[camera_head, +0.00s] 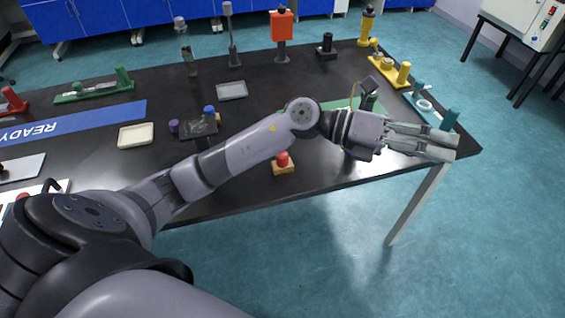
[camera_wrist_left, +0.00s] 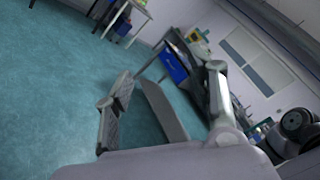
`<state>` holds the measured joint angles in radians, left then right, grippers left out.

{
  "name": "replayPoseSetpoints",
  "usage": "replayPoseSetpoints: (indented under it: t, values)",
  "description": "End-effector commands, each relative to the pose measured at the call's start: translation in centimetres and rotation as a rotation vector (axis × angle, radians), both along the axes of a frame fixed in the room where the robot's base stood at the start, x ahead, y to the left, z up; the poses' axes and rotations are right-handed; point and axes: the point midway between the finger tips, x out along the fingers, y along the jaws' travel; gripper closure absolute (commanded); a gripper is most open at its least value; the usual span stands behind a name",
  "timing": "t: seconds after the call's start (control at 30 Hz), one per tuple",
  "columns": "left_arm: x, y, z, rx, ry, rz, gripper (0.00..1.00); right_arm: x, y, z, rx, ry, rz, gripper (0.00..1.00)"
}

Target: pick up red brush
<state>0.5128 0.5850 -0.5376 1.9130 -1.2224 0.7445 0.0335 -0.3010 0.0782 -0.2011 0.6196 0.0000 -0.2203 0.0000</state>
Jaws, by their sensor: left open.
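I cannot clearly make out a red brush. Red things in the head view are a red holder (camera_head: 13,101) at the far left edge, a red knob (camera_head: 282,159) on a small wooden-coloured base near the table's front edge, and a red block on a stand (camera_head: 281,27) at the back. My left gripper (camera_head: 453,147) is open and empty, over the right front corner of the table, apart from all of them. In the left wrist view its fingers (camera_wrist_left: 165,105) point at the floor and far furniture, with nothing between them. My right gripper is not in view.
The black table (camera_head: 300,80) carries a green holder (camera_head: 95,91), a cream tray (camera_head: 136,135), a grey tray (camera_head: 232,91), a yellow holder (camera_head: 390,69) and a teal holder (camera_head: 447,120). My left arm crosses over the table's front, hiding part of it.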

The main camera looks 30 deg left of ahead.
Motion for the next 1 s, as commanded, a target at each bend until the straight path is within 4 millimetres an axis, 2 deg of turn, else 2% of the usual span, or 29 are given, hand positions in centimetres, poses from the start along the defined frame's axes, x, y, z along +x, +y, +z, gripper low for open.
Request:
replayPoseSetpoints:
  t: [0.07,0.17,0.27,0.3,0.4,0.5,0.6,0.7,0.77,0.9,1.0]
  values:
    - [0.5,1.4,-2.7,0.241,-0.065,-0.072,0.49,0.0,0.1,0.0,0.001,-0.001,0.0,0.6]
    - [1.4,5.1,-6.3,0.55,-0.098,-0.139,0.49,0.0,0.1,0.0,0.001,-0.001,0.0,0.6]
    - [2.7,10.9,-8.8,0.855,-0.08,-0.174,0.49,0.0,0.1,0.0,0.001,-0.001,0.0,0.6]
    - [3.1,13.6,-9.3,0.969,-0.06,-0.177,0.49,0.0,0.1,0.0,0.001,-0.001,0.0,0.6]
    - [3.8,20.1,-9.4,1.215,0.014,-0.174,0.49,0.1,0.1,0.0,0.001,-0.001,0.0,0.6]
    - [3.8,25.5,-8.6,1.392,0.1,-0.155,0.49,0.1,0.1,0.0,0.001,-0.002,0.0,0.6]
    - [3.4,29.0,-7.6,1.504,0.172,-0.14,0.49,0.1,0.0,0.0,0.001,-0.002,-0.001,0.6]
    - [3.1,30.8,-7.2,1.557,0.215,-0.131,0.49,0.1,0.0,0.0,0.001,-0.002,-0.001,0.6]
    - [2.9,31.2,-7.5,1.57,0.227,-0.131,0.49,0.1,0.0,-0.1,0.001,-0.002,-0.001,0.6]
    - [2.8,31.3,-9.7,1.572,0.233,-0.135,0.49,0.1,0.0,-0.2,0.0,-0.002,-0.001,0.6]
    - [2.7,31.3,-11.6,1.574,0.233,-0.136,0.49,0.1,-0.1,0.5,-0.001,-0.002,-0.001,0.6]
